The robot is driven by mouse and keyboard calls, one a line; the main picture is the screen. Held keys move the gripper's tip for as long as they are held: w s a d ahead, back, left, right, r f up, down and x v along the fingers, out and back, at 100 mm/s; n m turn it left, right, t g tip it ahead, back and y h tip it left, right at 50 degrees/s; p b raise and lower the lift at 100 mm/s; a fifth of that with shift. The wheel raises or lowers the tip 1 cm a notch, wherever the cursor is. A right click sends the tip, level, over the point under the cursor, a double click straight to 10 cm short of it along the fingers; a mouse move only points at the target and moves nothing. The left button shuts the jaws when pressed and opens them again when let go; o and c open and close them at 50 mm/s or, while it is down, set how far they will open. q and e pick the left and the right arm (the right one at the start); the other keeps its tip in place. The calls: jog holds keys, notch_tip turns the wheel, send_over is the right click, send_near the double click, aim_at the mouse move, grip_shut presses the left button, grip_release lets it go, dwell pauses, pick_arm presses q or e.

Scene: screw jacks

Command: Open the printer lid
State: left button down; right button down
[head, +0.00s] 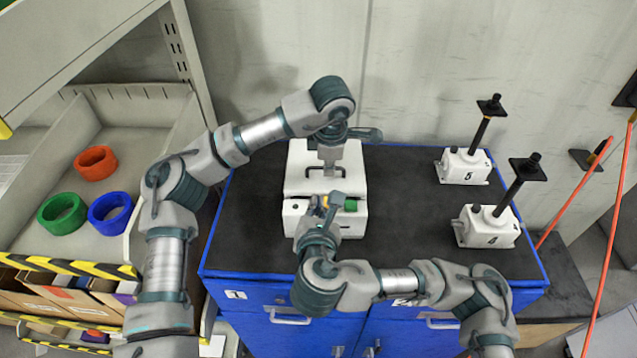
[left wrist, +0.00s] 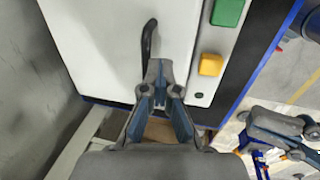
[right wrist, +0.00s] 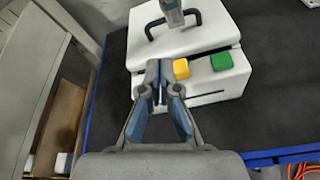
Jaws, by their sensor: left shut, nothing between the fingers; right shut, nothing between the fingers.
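The white printer (head: 325,222) stands on the black cabinet top. Its lid (right wrist: 180,42) carries a dark handle, seen in the right wrist view (right wrist: 155,23) and the left wrist view (left wrist: 148,38). A dark gap shows between lid and body at the front. My left gripper (head: 329,168) points down at the handle and is shut and empty; in the left wrist view its tips (left wrist: 159,70) overlap the handle's end, and contact is unclear. My right gripper (right wrist: 155,72) is shut and empty at the printer's front, left of a yellow button (right wrist: 181,68) and a green button (right wrist: 221,61).
Two white screw jacks (head: 465,166) (head: 488,226) stand on the right of the blue cabinet (head: 275,335). A shelf bin at left holds red (head: 96,163), green (head: 62,213) and blue (head: 110,212) rings. Orange cables (head: 612,235) hang at right. The black top between printer and jacks is clear.

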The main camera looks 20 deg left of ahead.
aim_at(320, 188)
pick_arm(q)
jog(key=shift+d, duration=0.1)
pick_arm(e)
jog(key=w+f+n, duration=0.1)
jog(key=w, duration=0.2)
jog(key=w+a+f+n, duration=0.1)
jog(key=w+f, duration=0.1)
jog(key=w, duration=0.1)
jog(key=w+a+f+n, duration=0.1)
jog(key=w, duration=0.2)
jog(key=shift+w+a+f+h, duration=0.1)
jog(key=shift+a+f+h, duration=0.05)
jog(key=shift+a+h, duration=0.15)
jog(key=shift+w+r, duration=0.2)
jog(key=shift+r, duration=0.3)
jog(key=shift+w+r, duration=0.2)
jog(key=shift+r, duration=0.25)
pick_arm(q)
jog(key=c, duration=1.2)
grip_release()
jog(key=shift+c, duration=0.2)
pick_arm(e)
jog(key=shift+s, duration=0.1)
